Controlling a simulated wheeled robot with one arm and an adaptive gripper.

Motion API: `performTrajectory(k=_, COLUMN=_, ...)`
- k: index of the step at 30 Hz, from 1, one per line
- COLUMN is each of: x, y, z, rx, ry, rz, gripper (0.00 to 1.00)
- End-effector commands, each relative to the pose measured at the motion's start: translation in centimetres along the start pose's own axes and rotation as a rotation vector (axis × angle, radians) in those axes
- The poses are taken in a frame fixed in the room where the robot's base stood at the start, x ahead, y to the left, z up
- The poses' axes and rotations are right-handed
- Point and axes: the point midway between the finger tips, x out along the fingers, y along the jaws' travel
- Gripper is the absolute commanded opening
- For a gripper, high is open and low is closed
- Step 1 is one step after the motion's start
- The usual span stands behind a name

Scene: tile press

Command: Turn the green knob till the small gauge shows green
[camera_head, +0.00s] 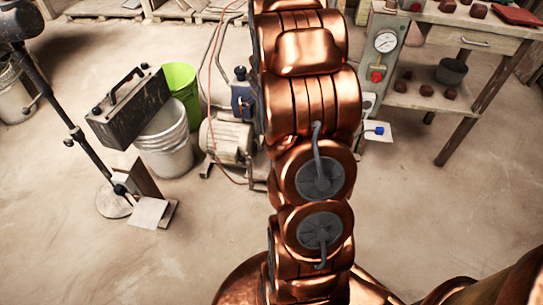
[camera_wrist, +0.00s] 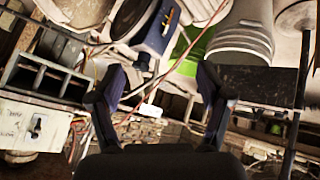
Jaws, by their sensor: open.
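In the head view a round white-faced gauge (camera_head: 386,41) sits on a grey-green upright panel (camera_head: 372,55) right of my arm. Below it on the panel is a red knob (camera_head: 376,75).
A workbench (camera_head: 460,105) with a grey pot (camera_head: 452,71) and several dark lumps stands at right. A compressor (camera_head: 228,138), a white bucket (camera_head: 163,140), a lime-green bucket (camera_head: 182,88) and a dark box on a stand (camera_head: 130,105) are at left. The foreground floor is clear.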

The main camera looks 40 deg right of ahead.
Motion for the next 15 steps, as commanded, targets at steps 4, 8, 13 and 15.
performTrajectory(k=4, x=7.1, y=0.8, z=3.3, rx=0.000, ry=0.095, rz=-0.020, gripper=0.78)
performTrajectory(k=8, x=11.8, y=1.2, z=5.6, rx=0.003, ry=0.191, rz=-0.047, gripper=0.78)
performTrajectory(k=13, x=17.1, y=1.1, z=9.3, rx=0.021, ry=0.319, rz=-0.092, gripper=0.78)
performTrajectory(k=15, x=19.1, y=0.9, z=11.0, rx=0.034, ry=0.375, rz=-0.113, gripper=0.78)
